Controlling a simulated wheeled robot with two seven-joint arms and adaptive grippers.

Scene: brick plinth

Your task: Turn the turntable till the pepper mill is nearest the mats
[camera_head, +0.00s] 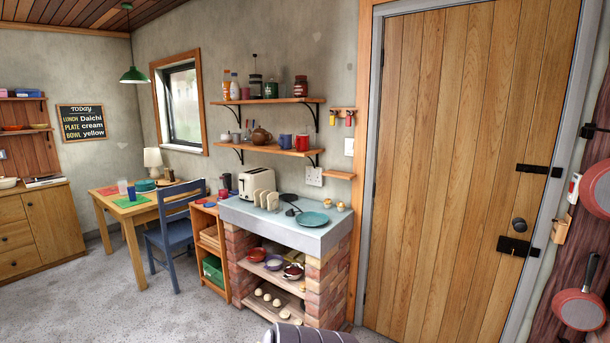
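The dining table (133,216) stands at the left, by the window wall. A green mat (128,202) and a reddish mat (108,190) lie on its top. A small dark disc (165,183) lies towards the table's right rear, with a small brown shape just above it. They are too small to tell whether they are the turntable and the pepper mill. I cannot make out either one for sure elsewhere. Neither of my grippers is in view.
A blue chair (174,225) stands at the table's near right side. A brick plinth (325,280) with a toaster (255,183), toast rack (266,200) and teal plate (314,218) stands mid-picture. Open floor (95,300) lies at front left. A wooden door (460,150) is at right.

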